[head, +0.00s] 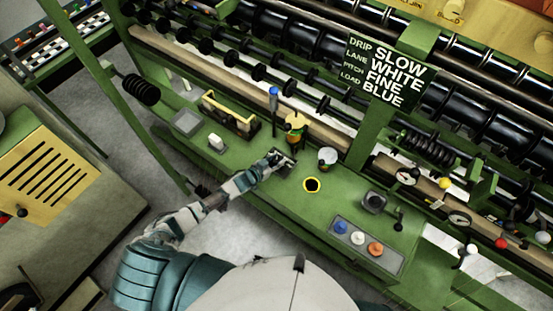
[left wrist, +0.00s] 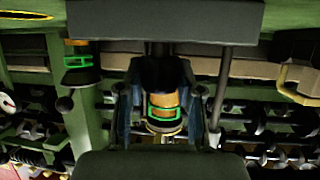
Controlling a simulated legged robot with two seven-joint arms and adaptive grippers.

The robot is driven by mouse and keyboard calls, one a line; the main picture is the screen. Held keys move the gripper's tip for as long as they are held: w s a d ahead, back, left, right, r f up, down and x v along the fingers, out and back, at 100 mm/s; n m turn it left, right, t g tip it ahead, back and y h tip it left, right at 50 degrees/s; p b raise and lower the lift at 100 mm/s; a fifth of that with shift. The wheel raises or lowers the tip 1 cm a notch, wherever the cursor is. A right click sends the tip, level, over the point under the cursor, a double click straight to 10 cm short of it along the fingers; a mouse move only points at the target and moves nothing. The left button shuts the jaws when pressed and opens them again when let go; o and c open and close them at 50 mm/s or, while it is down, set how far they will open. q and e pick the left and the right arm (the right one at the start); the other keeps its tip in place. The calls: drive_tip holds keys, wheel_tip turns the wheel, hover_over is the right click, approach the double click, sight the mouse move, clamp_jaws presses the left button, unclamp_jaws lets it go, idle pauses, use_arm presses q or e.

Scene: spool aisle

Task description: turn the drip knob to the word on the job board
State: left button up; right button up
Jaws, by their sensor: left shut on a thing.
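The job board (head: 390,70) hangs on the machine and reads DRIP SLOW, LANE WHITE, PITCH FINE, LOAD BLUE. My left gripper (head: 280,158) reaches over the green bench to a dark plate, just in front of an amber oiler (head: 296,124). In the left wrist view its fingers (left wrist: 163,118) stand either side of a dark round part, the drip knob (left wrist: 160,72), with an amber and green body showing between them. The gripper is shut on the knob and hides most of it. The knob's setting cannot be read. My right gripper is not in view.
A blue-topped lever (head: 273,92) stands behind the gripper, and a white-topped jar (head: 328,156) is close to its right. A wooden-edged tray (head: 229,113) lies left.

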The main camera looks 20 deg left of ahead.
use_arm(q)
drive_tip(key=shift+a+f+m+g+h, duration=0.15)
drive_tip(key=shift+m+g+h, duration=0.15)
drive_tip(key=shift+m+h, duration=0.25)
drive_tip(key=shift+s, duration=0.1)
drive_tip(key=o, duration=1.2)
drive_tip(key=v, duration=1.1)
drive_tip(key=shift+s+a, duration=0.15)
drive_tip(key=shift+a, duration=0.25)
